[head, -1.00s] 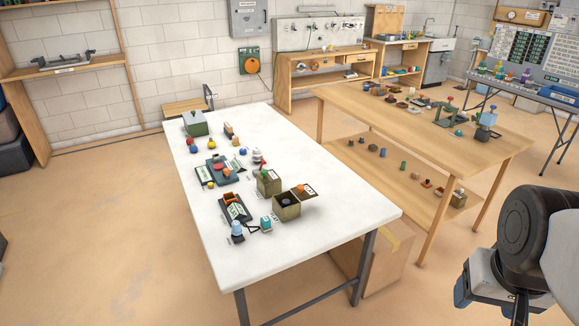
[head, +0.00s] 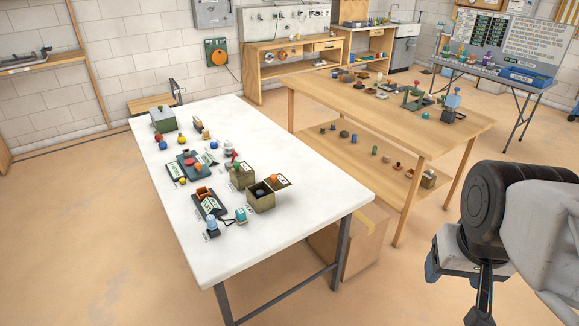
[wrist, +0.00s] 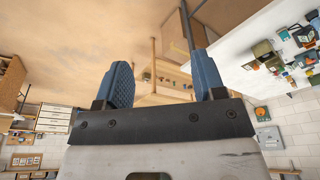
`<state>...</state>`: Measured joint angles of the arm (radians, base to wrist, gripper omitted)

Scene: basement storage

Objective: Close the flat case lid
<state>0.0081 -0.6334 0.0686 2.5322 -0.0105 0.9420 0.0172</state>
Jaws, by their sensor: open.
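The white table (head: 270,210) carries several small cases and boxes. A dark flat case (head: 208,204) with pale labels lies near its front left edge; an orange box stands at its back. Another flat teal-grey case (head: 188,168) with a red piece on it lies farther back. I cannot tell for sure which is the flat case, or how its lid stands. My gripper shows in the wrist view (wrist: 163,78), with its two blue fingers apart and nothing between them. It is well away from the table's objects, off to the right in the head view.
A wooden table (head: 455,130) with more objects stands behind to the right. A cardboard box (head: 365,240) sits on the floor.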

